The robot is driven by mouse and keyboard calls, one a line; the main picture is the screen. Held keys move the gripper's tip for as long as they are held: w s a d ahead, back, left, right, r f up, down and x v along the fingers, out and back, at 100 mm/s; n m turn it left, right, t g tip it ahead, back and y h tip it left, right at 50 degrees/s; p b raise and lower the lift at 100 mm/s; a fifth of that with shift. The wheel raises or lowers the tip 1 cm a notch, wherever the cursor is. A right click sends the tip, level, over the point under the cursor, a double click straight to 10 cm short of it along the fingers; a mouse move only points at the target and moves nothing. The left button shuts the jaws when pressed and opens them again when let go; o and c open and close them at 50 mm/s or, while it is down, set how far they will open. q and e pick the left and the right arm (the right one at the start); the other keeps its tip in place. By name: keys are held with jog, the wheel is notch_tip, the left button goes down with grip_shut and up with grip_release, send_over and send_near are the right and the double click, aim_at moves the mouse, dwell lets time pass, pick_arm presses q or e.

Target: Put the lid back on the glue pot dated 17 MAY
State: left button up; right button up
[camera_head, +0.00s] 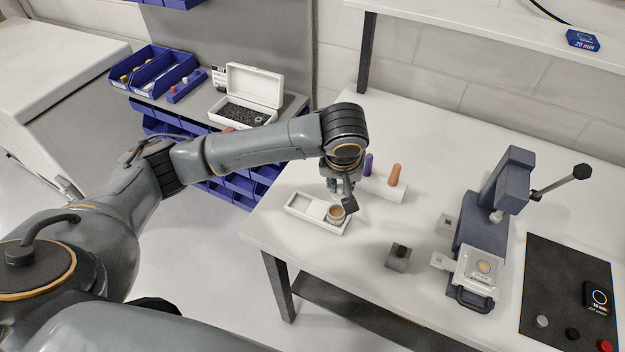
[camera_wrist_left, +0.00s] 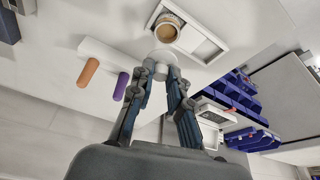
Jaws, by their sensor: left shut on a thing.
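The glue pot (camera_head: 337,215) is a small round pot with tan contents, standing uncovered in the right part of a white tray (camera_head: 298,212). It also shows in the wrist view (camera_wrist_left: 168,28). My left gripper (camera_head: 345,197) is just above the pot, pointing down. In the wrist view its fingers (camera_wrist_left: 160,75) are closed on a small pale round piece, the lid (camera_wrist_left: 159,60), which appears beside the pot's rim. I cannot tell whether lid and pot touch. No date is readable on the pot. My right gripper is not in view.
A white block with a purple handle (camera_head: 369,164) and an orange handle (camera_head: 395,174) stands behind the tray. A small grey block (camera_head: 398,257) and a blue-grey lever press (camera_head: 487,215) stand to the right. A black mat (camera_head: 560,290) lies at far right.

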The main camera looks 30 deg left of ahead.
aim_at(338, 193)
pick_arm(q)
jog(key=shift+w+f, duration=0.1)
jog(key=shift+w+a+f, duration=0.1)
jog(key=shift+a+f, duration=0.1)
jog(key=shift+f, duration=0.05)
jog(key=shift+w+a+f+b, duration=0.1)
jog(key=shift+a+f+b, duration=0.05)
jog(key=shift+f+b, duration=0.4)
jog(key=shift+w+a+f+b, duration=0.15)
jog(key=shift+f+b, duration=0.15)
jog(key=shift+b, duration=0.3)
jog(key=f+b, duration=0.2)
jog(key=b, duration=0.1)
jog(key=shift+s+d+f, duration=0.15)
jog(key=shift+s, duration=0.05)
jog(key=shift+f+b, duration=0.25)
jog(key=shift+b, duration=0.05)
jog(key=shift+f, duration=0.8)
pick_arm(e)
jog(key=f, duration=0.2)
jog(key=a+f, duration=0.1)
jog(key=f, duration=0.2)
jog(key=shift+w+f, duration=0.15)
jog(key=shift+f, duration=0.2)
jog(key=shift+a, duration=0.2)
